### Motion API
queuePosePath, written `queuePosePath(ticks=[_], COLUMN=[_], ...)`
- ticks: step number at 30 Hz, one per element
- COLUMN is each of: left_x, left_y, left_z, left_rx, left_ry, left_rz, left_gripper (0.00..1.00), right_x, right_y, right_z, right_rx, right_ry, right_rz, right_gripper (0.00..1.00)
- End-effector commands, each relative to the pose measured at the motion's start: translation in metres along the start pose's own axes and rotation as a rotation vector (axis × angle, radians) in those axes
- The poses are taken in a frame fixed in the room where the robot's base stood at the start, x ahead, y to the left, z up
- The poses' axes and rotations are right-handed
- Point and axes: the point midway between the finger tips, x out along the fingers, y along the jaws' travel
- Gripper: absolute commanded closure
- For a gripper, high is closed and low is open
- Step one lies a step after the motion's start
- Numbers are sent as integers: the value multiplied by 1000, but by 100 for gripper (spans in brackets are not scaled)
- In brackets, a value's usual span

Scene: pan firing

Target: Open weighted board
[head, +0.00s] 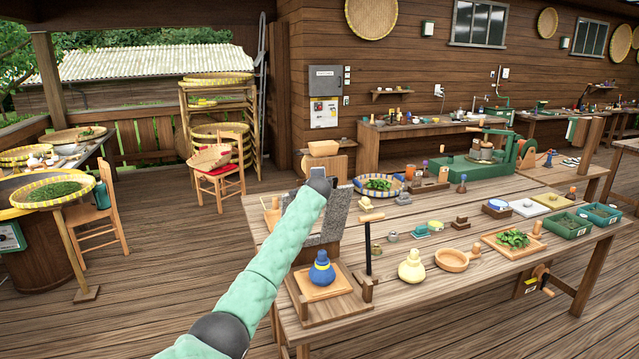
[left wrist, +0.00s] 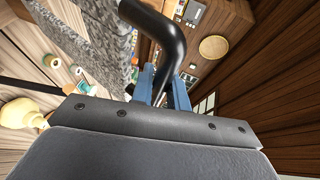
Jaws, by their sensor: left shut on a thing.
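A grey speckled slab (head: 336,214), apparently the weighted board, stands steeply raised at the left end of the workbench. My left arm crosses in front of part of it. In the left wrist view, the speckled slab (left wrist: 92,30) runs along the upper left, and a black curved handle (left wrist: 160,28) rises beside it. My left gripper (left wrist: 164,78) has its blue fingers shut at the handle's lower end. In the head view my left wrist largely hides the fingers. My right gripper is not in view.
A yellow bag (head: 411,266) and wooden bowl (head: 452,260) occupy the bench's front.

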Motion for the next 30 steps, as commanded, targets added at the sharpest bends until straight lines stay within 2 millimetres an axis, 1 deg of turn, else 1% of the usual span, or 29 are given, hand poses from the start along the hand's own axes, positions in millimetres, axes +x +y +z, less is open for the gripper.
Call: queuePosePath(ticks=[1,11,12,15,25,30], left_x=[0,0,0,1,0,-9], left_y=[-2,-2,-2,-1,0,2], left_z=[0,0,0,0,1,2], left_rx=[-1,-1,-1,-1,0,0], left_ry=[0,0,0,0,-1,-1], left_rz=[-1,0,0,1,1,0], left_gripper=[100,100,80,62,62,62], right_x=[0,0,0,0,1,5], right_y=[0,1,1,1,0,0], right_z=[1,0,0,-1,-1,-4], right_rx=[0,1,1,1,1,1], right_ry=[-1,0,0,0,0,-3], right_rz=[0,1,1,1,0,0], right_gripper=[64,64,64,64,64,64])
